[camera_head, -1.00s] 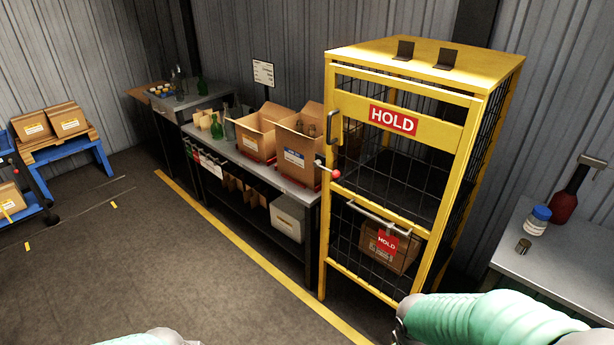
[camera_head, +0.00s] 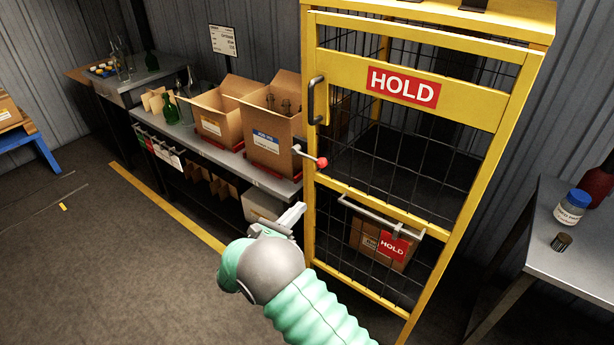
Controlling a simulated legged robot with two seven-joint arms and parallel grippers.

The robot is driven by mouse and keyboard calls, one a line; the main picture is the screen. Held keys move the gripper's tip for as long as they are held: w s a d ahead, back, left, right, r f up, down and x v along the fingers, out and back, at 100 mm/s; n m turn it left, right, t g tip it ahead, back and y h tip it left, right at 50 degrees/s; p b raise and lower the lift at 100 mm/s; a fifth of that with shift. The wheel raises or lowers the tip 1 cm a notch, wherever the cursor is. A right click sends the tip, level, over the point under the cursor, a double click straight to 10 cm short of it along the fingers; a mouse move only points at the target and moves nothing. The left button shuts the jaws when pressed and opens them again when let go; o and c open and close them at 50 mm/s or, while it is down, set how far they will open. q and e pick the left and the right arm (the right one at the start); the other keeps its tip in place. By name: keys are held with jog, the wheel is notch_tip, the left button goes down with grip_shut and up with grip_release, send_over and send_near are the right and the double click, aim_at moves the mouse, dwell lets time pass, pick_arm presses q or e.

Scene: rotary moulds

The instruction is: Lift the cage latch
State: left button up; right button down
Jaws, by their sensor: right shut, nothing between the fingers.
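The yellow hold cage (camera_head: 311,232) stands in the middle right of the head view with its mesh door closed. The cage latch (camera_head: 310,156) is a metal lever with a red ball knob (camera_head: 322,162) at its right end, on the left post of the cage. A dark pull handle (camera_head: 317,100) is above it. My right gripper (camera_head: 297,212) is shut and empty. It points up and to the right, below and slightly left of the latch, apart from it in the picture. My left gripper is not in view.
A bench (camera_head: 286,189) with open cardboard boxes (camera_head: 271,140) stands left of the cage. A grey table (camera_head: 580,262) with a blue-lidded jar (camera_head: 572,208) is at the right. A labelled box (camera_head: 372,240) lies inside the cage.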

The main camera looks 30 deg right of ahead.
aim_at(309, 156)
jog(key=w+d+r, duration=0.1)
jog(key=d, duration=0.2)
jog(key=w+d+r, duration=0.1)
jog(key=w+d, duration=0.1)
jog(key=d, duration=0.1)
jog(key=w+d+r, duration=0.1)
jog(key=w+d, duration=0.1)
jog(key=d, duration=0.1)
jog(key=shift+d+r, duration=0.1)
jog(key=shift+d, duration=0.15)
jog(key=shift+a+r, duration=0.1)
jog(key=shift+r, duration=0.45)
